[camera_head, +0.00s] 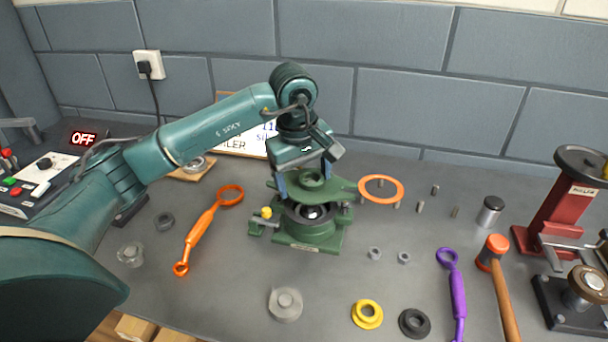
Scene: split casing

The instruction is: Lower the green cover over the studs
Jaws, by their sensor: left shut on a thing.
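The green cover (345,188) is a flat plate with a raised hub, held roughly level above the green casing base (310,238). My left gripper (308,180) comes from above and is shut on the cover. A gap shows between cover and base, with a dark round part and a shiny ball (311,212) in the base. The studs are hard to make out under the cover. An orange ring (381,189) shows at the cover's right end; I cannot tell whether it touches the cover. My right gripper is out of view.
An orange wrench (205,228) lies left of the base. Several small pins, two nuts (375,253) and a steel cylinder (490,211) stand to the right. A purple wrench (456,290), a mallet (499,270) and a red press (555,215) are farther right. Rings and a grey disc (285,305) lie in front.

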